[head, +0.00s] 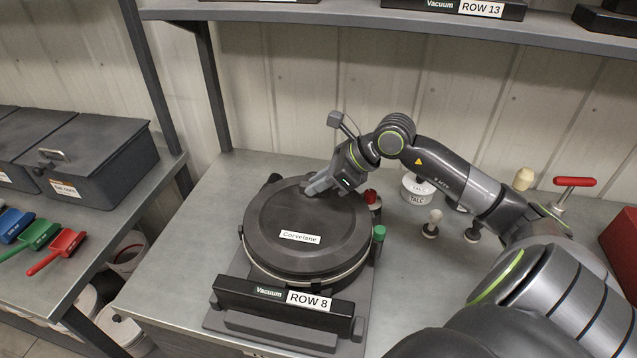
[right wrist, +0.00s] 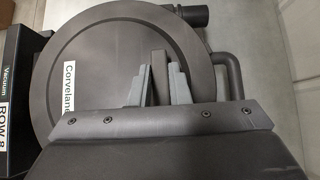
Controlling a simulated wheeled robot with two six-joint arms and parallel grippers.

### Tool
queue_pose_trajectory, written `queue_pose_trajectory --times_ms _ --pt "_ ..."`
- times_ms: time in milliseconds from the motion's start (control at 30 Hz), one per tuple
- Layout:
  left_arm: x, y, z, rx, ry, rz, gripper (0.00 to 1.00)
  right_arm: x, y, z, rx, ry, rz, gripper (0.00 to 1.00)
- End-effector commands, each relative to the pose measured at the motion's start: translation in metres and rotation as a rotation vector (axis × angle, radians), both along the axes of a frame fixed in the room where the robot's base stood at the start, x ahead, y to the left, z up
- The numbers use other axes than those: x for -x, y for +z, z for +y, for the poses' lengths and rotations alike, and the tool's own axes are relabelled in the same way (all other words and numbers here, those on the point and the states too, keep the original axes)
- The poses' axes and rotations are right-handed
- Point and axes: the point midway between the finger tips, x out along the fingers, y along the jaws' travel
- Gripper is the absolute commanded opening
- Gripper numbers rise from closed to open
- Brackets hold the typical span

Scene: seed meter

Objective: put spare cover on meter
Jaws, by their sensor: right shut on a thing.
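The round dark cover (head: 290,243), labelled "Corvelane", sits on top of the seed meter (head: 285,318), whose front plate reads "ROW 8". A light rim shows under the cover's front edge. My right gripper (head: 312,190) is at the cover's far right part, its fingers down at the top face. In the right wrist view, the gripper (right wrist: 160,85) is shut on the upright grip tab (right wrist: 160,78) of the cover (right wrist: 85,60). Whether the cover is fully seated cannot be told. My left gripper is not in view.
A red knob (head: 371,197) and a green knob (head: 379,233) stand right of the meter. A talc tub (head: 417,190) and a red T-handle tool (head: 574,182) are farther right. Grey bins (head: 95,160) and coloured scoops (head: 38,235) are on the left bench. A shelf (head: 350,22) spans above.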

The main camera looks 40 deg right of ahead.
Motion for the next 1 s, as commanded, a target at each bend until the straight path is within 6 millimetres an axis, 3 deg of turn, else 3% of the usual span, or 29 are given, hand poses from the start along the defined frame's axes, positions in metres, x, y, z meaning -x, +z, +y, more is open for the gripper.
queue_pose_trajectory --times_ms 1000 --pt "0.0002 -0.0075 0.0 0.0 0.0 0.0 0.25 0.0002 -0.0006 0.001 -0.002 0.001 0.001 0.0"
